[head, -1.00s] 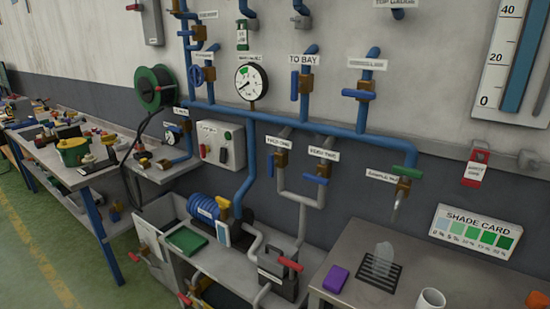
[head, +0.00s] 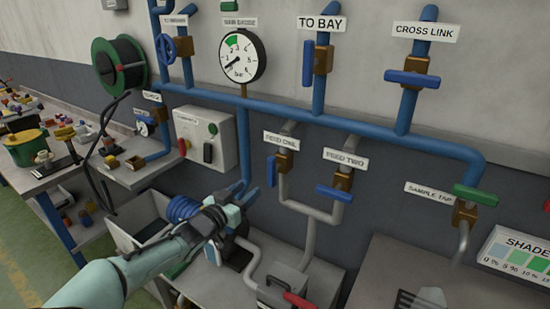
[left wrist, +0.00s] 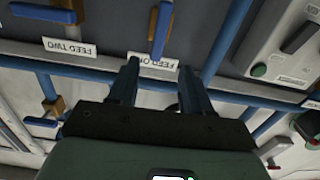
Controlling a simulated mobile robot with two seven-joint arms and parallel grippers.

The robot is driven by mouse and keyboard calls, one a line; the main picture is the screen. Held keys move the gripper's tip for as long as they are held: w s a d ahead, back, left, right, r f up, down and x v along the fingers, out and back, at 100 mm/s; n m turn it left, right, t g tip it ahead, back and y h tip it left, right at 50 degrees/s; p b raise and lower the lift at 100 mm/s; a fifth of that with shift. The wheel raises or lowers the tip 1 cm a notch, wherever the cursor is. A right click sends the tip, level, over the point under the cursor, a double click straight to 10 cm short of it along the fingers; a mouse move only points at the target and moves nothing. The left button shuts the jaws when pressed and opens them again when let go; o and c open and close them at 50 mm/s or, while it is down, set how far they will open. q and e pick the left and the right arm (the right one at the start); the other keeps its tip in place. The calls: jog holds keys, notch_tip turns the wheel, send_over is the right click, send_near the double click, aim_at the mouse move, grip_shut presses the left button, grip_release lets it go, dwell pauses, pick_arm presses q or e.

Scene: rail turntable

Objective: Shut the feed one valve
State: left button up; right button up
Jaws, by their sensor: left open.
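The feed one valve (head: 285,162) has a brass body under its FEED ONE label (head: 281,140). Its blue handle (head: 271,171) hangs upright, roughly parallel to the grey pipe below. In the left wrist view, which is upside down, the blue handle (left wrist: 161,30) shows beyond the fingers, beside the FEED ONE label (left wrist: 152,61). My left gripper (head: 243,194) is open and empty, left of and below the handle in the head view, apart from it. Its fingers also show in the left wrist view (left wrist: 160,75). My right gripper is not in view.
The feed two valve (head: 340,180) is close on the right, its blue handle (head: 333,193) lying across. A blue vertical pipe (head: 245,150) and a grey control box (head: 204,138) are on the left. A blue header pipe (head: 300,117) runs above.

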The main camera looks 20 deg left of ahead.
aim_at(270, 166)
pick_arm(q)
jog(key=w, duration=0.4)
jog(key=w+d+r+p, duration=0.1)
jog(key=w, duration=0.3)
jog(key=w+d+p, duration=0.1)
jog(key=w, duration=0.2)
jog(key=shift+w+r, duration=0.35)
jog(key=shift+w, duration=0.05)
jog(key=shift+w+f+p, duration=0.1)
jog(key=shift+w+p, duration=0.35)
jog(key=shift+w, duration=0.25)
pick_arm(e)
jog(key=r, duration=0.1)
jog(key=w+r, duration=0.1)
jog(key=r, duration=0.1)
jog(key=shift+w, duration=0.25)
pick_arm(q)
jog(key=shift+c, duration=0.3)
grip_shut()
